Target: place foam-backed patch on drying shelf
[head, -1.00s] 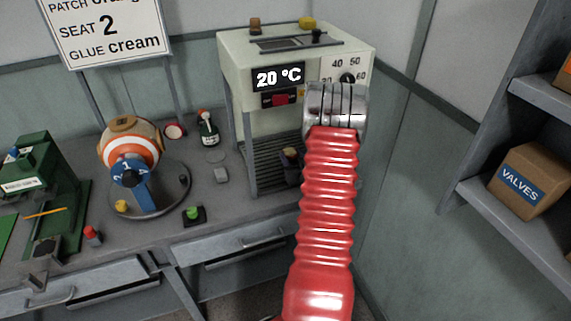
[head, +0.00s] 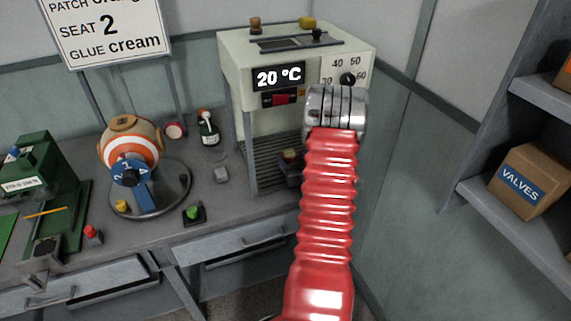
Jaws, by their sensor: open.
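The slatted grey shelf (head: 268,160) is in the lower bay of the cream heater cabinet (head: 260,95), whose display reads 20 °C. My gripper (head: 291,172) reaches into this bay; one dark jaw shows left of my red arm sleeve, and the rest is hidden behind the sleeve and silver wrist. The jaws are open. A small tan-brown piece (head: 290,154), perhaps the patch, shows at the jaw over the slats. I cannot tell whether it rests on the shelf or touches the jaw.
On the bench left of the cabinet stand an orange-and-white ball (head: 130,143) on a round fixture, a small bottle (head: 208,128), a green button (head: 193,213) and a green press (head: 38,175). A wall shelf (head: 497,208) with a VALVES box (head: 527,181) is at right.

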